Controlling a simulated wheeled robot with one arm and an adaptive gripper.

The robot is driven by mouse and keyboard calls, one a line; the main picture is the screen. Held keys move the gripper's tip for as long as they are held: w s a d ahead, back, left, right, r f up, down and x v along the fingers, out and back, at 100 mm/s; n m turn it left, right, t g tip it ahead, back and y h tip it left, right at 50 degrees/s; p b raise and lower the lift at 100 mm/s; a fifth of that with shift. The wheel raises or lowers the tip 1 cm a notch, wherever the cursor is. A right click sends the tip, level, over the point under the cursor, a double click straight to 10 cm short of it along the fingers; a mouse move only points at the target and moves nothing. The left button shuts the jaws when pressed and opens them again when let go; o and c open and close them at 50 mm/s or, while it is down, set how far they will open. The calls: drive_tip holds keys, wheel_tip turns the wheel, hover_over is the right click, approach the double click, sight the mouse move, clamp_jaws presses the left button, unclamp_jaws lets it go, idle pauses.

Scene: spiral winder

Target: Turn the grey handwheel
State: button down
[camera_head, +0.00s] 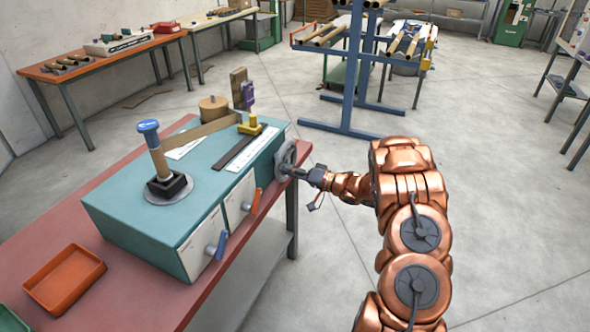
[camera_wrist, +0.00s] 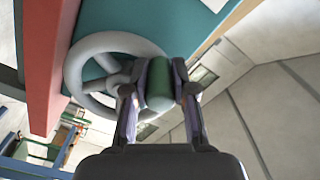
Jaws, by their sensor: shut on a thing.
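The grey handwheel (camera_head: 286,159) stands upright on the right end of the teal winder box (camera_head: 152,229). In the wrist view the wheel's rim (camera_wrist: 75,73) and spokes fill the upper left. A green handle (camera_wrist: 158,88) sticks out from the wheel's rim toward the camera. My gripper (camera_wrist: 160,93) is shut on this handle, one finger on each side of it. In the head view my gripper (camera_head: 305,174) reaches the wheel from the right, and the handle is hidden there.
The winder stands on a red-topped bench (camera_head: 142,298). Orange (camera_head: 252,203) and blue (camera_head: 217,245) levers stick out from its front. An orange tray (camera_head: 64,279) lies at the left. A blue rack (camera_head: 356,75) stands behind. The floor right of my arm is clear.

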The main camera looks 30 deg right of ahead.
drive_tip(key=c, duration=0.9)
unclamp_jaws()
drive_tip(key=shift+c, duration=0.2)
drive_tip(key=v, duration=1.2)
drive_tip(key=shift+w, duration=0.1)
